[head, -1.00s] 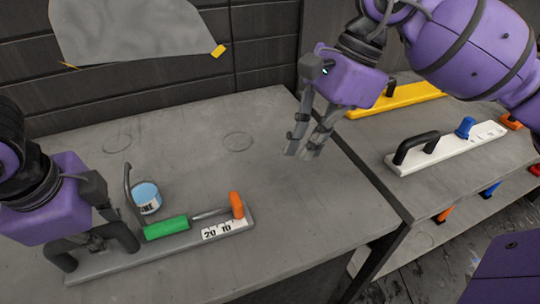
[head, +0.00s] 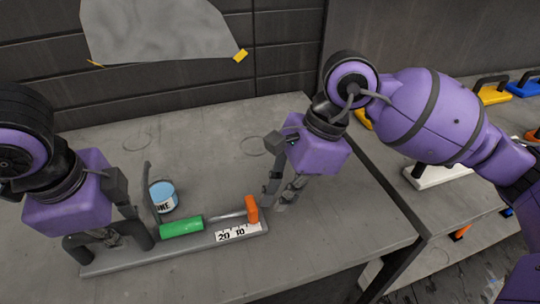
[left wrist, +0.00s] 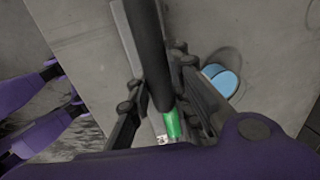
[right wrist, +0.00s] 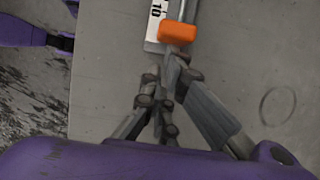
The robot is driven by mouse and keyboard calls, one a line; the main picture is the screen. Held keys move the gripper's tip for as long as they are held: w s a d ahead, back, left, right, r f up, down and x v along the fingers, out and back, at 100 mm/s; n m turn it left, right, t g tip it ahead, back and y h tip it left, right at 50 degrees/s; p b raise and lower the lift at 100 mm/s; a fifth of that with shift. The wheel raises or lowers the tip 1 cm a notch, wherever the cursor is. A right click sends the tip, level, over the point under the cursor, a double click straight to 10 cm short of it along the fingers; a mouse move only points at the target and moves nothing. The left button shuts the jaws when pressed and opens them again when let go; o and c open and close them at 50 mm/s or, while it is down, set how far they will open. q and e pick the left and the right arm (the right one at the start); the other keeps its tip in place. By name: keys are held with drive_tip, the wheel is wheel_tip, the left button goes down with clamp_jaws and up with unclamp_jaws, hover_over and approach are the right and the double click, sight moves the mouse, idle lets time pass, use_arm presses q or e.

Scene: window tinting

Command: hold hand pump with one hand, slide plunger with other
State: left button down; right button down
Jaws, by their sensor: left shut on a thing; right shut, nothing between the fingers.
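The hand pump lies on the grey table, with a grey base (head: 180,255), a green barrel (head: 181,227), a white number scale (head: 238,232) and an orange plunger end (head: 252,209). My left gripper (head: 112,238) is shut on the pump's black handle (left wrist: 150,50) at the left end. My right gripper (head: 280,194) is beside the orange end, to its right, fingers shut and empty. In the right wrist view the orange end (right wrist: 178,32) is just beyond the fingertips (right wrist: 168,72), with no clear grip on it.
A small light-blue can (head: 163,196) stands behind the barrel. A second bench on the right carries a white tool (head: 440,176) and yellow and blue tools. The grey table (head: 330,225) is clear to the right of the pump.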

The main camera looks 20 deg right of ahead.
sight(250, 206)
drive_tip(key=a, duration=0.7)
drive_tip(key=shift+r, duration=0.1)
use_arm(q)
drive_tip(key=shift+d, duration=0.1)
use_arm(e)
drive_tip(key=shift+d, duration=0.1)
drive_tip(key=shift+d, duration=0.4)
drive_tip(key=d, duration=0.3)
drive_tip(key=shift+d, duration=0.2)
drive_tip(key=v, duration=1)
